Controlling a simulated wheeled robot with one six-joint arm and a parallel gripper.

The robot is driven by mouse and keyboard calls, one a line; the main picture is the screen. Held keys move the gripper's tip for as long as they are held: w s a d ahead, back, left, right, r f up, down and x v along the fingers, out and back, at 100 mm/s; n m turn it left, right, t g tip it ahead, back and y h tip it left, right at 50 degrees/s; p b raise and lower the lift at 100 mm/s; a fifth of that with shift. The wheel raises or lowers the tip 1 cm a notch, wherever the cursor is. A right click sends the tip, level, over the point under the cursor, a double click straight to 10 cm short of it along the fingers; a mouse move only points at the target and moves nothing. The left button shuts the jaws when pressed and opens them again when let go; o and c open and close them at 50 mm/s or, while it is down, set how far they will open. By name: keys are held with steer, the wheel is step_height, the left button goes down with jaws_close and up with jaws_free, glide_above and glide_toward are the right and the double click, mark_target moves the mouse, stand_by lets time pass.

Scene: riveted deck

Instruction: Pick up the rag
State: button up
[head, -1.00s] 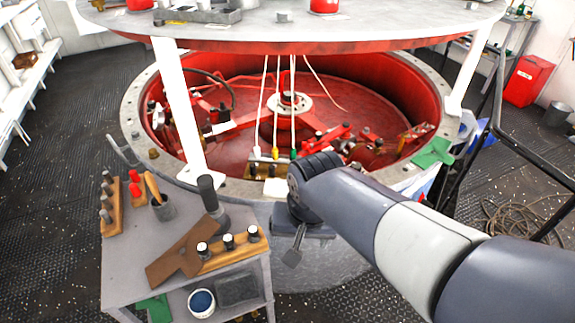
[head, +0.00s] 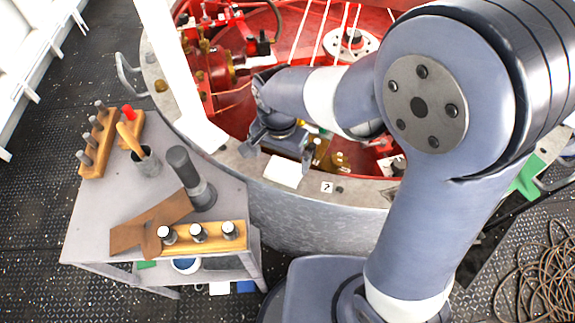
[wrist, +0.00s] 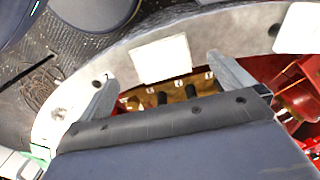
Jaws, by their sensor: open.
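A green cloth (head: 527,178), which looks like the rag, lies on the tub's rim at the right in the head view, partly hidden behind my arm. A green patch (wrist: 40,152) at the left edge of the wrist view may be the same cloth. My gripper (head: 282,152) is open and empty over the near rim, well left of the cloth. In the wrist view my gripper (wrist: 164,76) has its fingers spread beside a white card, with nothing between them but the view below. Another green piece (head: 147,264) shows under the small table.
The red round tub (head: 352,40) has a wide metal rim with a white card (head: 284,170). A grey table (head: 100,215) at left bears a brown flat piece (head: 150,222), a dark handled tool (head: 190,178) and a wooden rack (head: 215,238). Coiled rope (head: 540,270) lies at right.

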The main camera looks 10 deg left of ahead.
mark_target(283, 171)
steer(key=f, duration=0.5)
steer(key=shift+w+d+f+p, duration=0.2)
steer(key=shift+w+d+p, duration=0.05)
steer(key=shift+w+p, duration=0.1)
steer(key=shift+f, duration=0.75)
steer(key=c, duration=0.9)
